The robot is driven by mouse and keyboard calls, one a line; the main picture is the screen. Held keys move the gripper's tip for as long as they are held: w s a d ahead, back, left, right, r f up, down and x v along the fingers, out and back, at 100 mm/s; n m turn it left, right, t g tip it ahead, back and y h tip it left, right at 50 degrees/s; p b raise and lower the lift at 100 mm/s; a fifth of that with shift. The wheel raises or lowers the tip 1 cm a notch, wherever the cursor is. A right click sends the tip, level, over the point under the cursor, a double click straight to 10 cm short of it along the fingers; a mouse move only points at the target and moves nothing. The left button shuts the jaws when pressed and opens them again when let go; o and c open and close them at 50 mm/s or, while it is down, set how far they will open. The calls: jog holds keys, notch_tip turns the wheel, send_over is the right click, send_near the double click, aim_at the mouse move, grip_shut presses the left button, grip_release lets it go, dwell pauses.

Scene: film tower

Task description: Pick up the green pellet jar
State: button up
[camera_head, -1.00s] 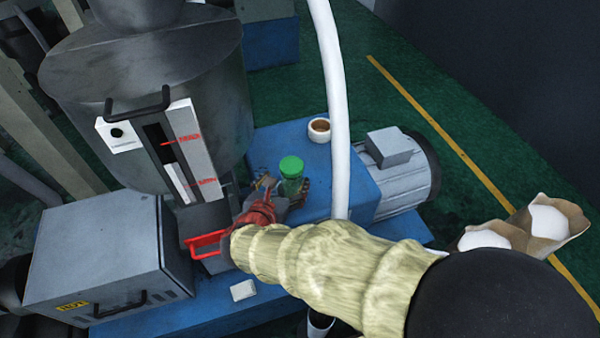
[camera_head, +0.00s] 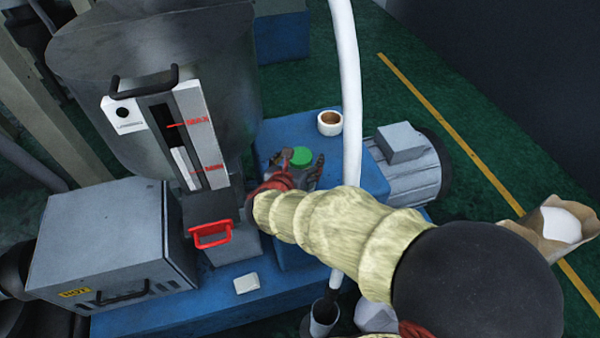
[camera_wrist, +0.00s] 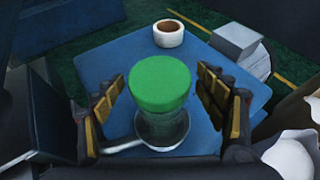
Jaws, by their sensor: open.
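The green pellet jar (camera_wrist: 160,84) has a green lid and a clear body. In the wrist view it stands upright between my gripper's two fingers, with a gap on each side. A round metal dish or scoop (camera_wrist: 176,134) shows around its lower part; I cannot tell whether they touch. In the head view only the jar's green lid (camera_head: 302,156) shows clearly, beside my gripper (camera_head: 297,170); my arm hides much of the rest. My gripper (camera_wrist: 160,98) is open around the jar.
A white roll (camera_head: 330,123) stands on the blue surface (camera_head: 290,128) behind the jar. A white vertical pipe (camera_head: 349,80) rises close to the right. A grey hopper (camera_head: 160,60) and a red handle (camera_head: 210,235) are at the left. A motor (camera_head: 412,165) is at the right.

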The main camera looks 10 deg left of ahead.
jog(key=c, duration=1.9)
jog(key=shift+r, duration=0.1)
grip_shut()
